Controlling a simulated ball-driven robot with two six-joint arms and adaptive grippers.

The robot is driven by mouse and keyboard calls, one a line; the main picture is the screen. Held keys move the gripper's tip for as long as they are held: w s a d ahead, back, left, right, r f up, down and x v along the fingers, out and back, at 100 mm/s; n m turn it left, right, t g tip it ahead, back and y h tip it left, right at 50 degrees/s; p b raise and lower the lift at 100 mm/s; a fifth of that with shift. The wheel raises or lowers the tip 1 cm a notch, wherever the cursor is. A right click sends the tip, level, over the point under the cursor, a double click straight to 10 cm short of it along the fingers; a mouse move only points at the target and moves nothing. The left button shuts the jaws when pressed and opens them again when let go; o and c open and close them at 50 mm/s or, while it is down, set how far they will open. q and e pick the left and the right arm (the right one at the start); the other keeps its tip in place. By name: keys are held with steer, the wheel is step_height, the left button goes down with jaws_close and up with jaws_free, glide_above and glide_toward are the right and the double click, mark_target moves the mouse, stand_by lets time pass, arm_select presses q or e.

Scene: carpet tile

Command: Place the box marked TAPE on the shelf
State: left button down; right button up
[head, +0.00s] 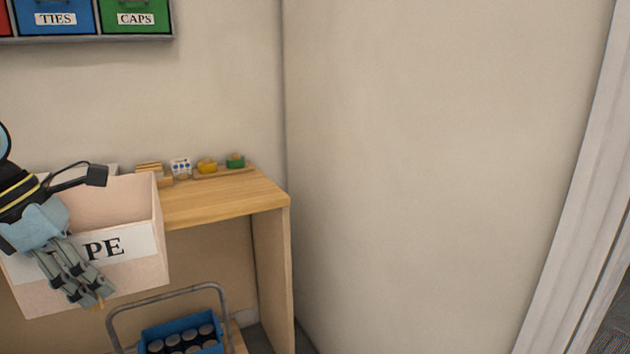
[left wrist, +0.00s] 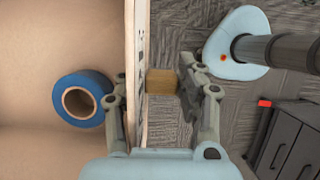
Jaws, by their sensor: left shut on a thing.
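The pale box (head: 118,275) bears a white label on which the letters PE show; my left gripper (head: 90,297) covers the rest. The left gripper is shut on the box's labelled front wall, which also shows in the left wrist view (left wrist: 137,60). A small brown block (left wrist: 162,82) sits between that wall and the outer finger. A blue roll of tape (left wrist: 82,100) lies inside the box. At the upper left, a grey shelf (head: 90,39) holds a blue TIES bin (head: 55,19), a green CAPS bin (head: 135,19) and part of a red bin. My right gripper is out of view.
A wooden bench (head: 225,197) stands against the wall behind the box, with small items along its back. Dark drawers (left wrist: 295,140) show in the left wrist view.

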arm_select(q)
step_height(320, 180, down, 6)
steer(key=b, duration=0.4)
steer(key=shift+w+r, duration=0.1)
steer(key=shift+r, duration=0.1)
